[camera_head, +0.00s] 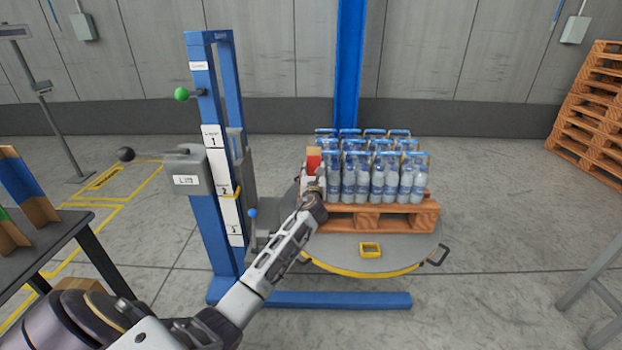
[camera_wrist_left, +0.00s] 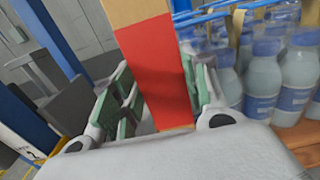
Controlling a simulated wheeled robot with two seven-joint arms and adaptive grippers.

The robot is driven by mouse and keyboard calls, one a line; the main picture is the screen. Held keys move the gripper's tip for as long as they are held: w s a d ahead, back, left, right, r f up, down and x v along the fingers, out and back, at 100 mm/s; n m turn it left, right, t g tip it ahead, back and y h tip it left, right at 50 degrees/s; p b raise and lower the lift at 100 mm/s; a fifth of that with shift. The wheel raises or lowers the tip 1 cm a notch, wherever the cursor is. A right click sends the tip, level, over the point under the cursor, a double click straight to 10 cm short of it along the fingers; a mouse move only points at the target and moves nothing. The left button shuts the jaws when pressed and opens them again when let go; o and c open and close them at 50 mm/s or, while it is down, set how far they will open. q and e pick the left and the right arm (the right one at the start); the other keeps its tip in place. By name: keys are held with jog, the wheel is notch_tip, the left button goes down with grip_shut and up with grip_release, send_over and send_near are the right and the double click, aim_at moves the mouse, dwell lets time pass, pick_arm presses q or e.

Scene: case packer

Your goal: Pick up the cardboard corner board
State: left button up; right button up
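A cardboard corner board with a red lower part (camera_head: 314,160) stands upright at the left end of the bottle load. In the left wrist view the corner board (camera_wrist_left: 155,75) rises between my finger pads, tan above and red below. My left gripper (camera_head: 314,190) is at this board, its fingers (camera_wrist_left: 163,95) on either side of it. I cannot tell whether the pads press on it or stand slightly apart. Two more corner boards, one with blue (camera_head: 27,185) and one with green (camera_head: 10,232), stand on the dark table at the left. My right gripper is not in view.
Bottles (camera_head: 376,180) stand on a wooden pallet (camera_head: 415,215) on a round turntable (camera_head: 350,262), beside a blue wrapper mast (camera_head: 195,130). A yellow frame-like item (camera_head: 370,250) lies on the turntable. A dark table (camera_head: 60,235) stands left; stacked pallets (camera_head: 590,120) stand right.

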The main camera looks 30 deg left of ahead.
aim_at(314, 154)
pick_arm(q)
jog(key=c, duration=0.4)
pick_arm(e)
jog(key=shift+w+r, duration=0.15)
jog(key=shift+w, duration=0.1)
pick_arm(q)
jog(key=shift+r, duration=0.1)
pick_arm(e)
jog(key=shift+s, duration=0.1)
